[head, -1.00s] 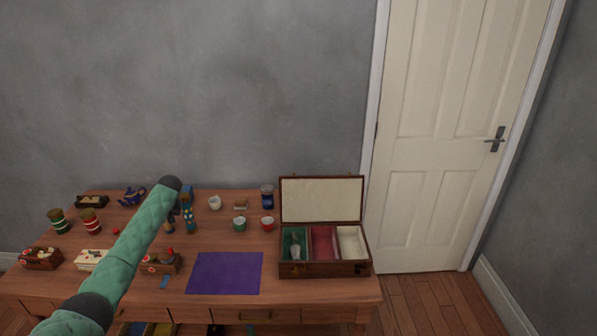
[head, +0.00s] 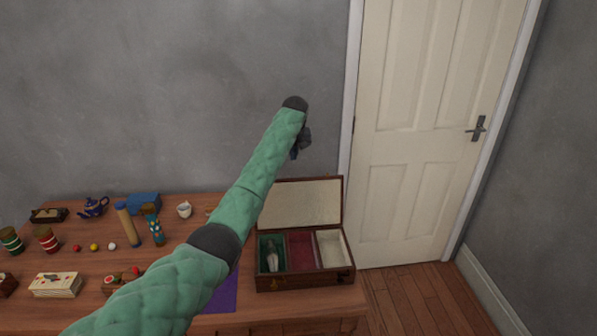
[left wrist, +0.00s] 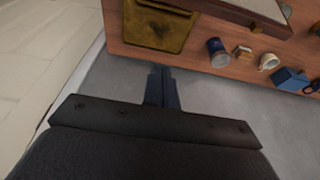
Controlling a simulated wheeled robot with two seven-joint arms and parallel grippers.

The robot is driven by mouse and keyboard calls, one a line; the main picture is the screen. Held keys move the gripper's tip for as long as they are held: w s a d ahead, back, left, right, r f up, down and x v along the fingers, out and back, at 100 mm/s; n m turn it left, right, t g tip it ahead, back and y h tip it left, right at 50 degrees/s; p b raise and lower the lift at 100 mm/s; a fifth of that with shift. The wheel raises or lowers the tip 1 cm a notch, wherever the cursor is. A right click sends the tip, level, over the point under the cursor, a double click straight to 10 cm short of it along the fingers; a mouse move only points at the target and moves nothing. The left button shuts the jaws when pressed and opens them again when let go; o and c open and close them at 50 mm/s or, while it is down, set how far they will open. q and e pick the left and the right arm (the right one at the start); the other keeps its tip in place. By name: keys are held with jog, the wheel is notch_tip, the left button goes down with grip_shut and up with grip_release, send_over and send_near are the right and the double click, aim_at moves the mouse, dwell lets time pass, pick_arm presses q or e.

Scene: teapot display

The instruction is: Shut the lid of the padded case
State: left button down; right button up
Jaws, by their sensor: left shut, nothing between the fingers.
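The padded case (head: 312,281) stands open at the right end of the table. Its cream-lined lid (head: 300,203) stands up at the back, leaning slightly. The case has green, red and cream compartments; a small pale object (head: 272,259) stands in the green one. My left gripper (head: 297,154) is above the lid's top edge, apart from it in the picture. Its fingers are together and empty, as the left wrist view (left wrist: 162,84) also shows. My left arm crosses in front of the lid's left corner. My right gripper is out of view.
My arm hides much of a purple cloth (head: 226,292). A white door stands to the right.

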pick_arm(q)
jog(key=d+p+x, duration=0.2)
jog(key=p+x, duration=0.2)
jog(key=x, duration=0.5)
jog(key=s+p, duration=0.3)
jog(key=s, duration=0.1)
jog(key=shift+r, duration=0.3)
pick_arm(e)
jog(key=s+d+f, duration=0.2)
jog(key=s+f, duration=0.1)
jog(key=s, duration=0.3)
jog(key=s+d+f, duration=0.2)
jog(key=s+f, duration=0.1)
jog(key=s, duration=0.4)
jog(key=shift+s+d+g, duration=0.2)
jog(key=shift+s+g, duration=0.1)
pick_arm(q)
jog(key=shift+f, duration=0.1)
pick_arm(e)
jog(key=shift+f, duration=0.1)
pick_arm(q)
jog(key=shift+s, duration=0.1)
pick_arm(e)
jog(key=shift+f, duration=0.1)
